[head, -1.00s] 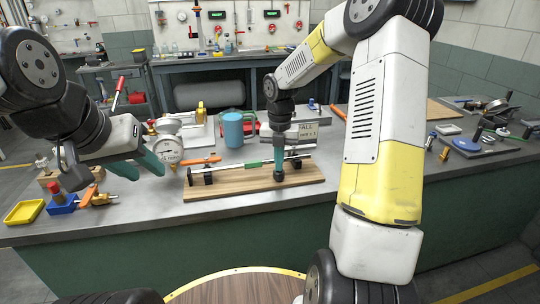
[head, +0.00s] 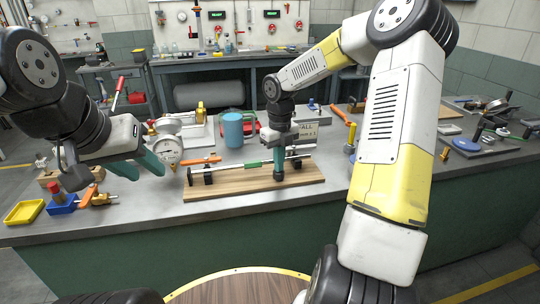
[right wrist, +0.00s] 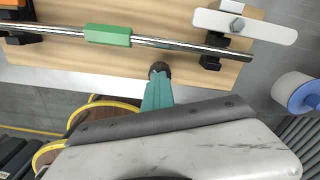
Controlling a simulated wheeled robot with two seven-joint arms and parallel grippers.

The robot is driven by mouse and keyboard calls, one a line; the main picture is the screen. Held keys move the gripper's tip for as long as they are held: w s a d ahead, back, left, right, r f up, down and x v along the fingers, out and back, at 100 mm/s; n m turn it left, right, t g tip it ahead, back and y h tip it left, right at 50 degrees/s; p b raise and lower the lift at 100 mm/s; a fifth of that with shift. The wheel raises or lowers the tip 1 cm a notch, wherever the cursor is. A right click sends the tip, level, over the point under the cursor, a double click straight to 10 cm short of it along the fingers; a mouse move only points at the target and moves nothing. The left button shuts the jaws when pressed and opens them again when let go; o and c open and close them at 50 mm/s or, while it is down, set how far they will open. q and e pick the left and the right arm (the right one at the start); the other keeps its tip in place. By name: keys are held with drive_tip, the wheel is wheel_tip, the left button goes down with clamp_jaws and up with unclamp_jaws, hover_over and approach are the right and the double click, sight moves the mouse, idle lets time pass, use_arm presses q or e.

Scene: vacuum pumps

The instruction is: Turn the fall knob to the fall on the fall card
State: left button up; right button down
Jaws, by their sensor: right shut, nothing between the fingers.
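The fall card (head: 307,131) is a small pale card behind the wooden board (head: 240,186); its lettering is partly hidden by my right arm. My right gripper (head: 278,167) points down at the board, shut. A small dark round piece (right wrist: 158,68), which looks like the fall knob, is at its teal fingertips (right wrist: 158,84) in the right wrist view; it lies in front of the rod. Its marking cannot be read. My left gripper (head: 137,167) is open and empty, left of the board.
A white dial gauge (head: 167,150) stands beside my left gripper. A blue cylinder (head: 233,130) stands behind the board.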

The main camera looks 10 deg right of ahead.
drive_tip(key=shift+n, duration=0.4)
drive_tip(key=shift+f+n, duration=0.1)
drive_tip(key=shift+n, duration=0.8)
drive_tip(key=c, duration=1.7)
unclamp_jaws()
drive_tip(key=shift+r, duration=1.1)
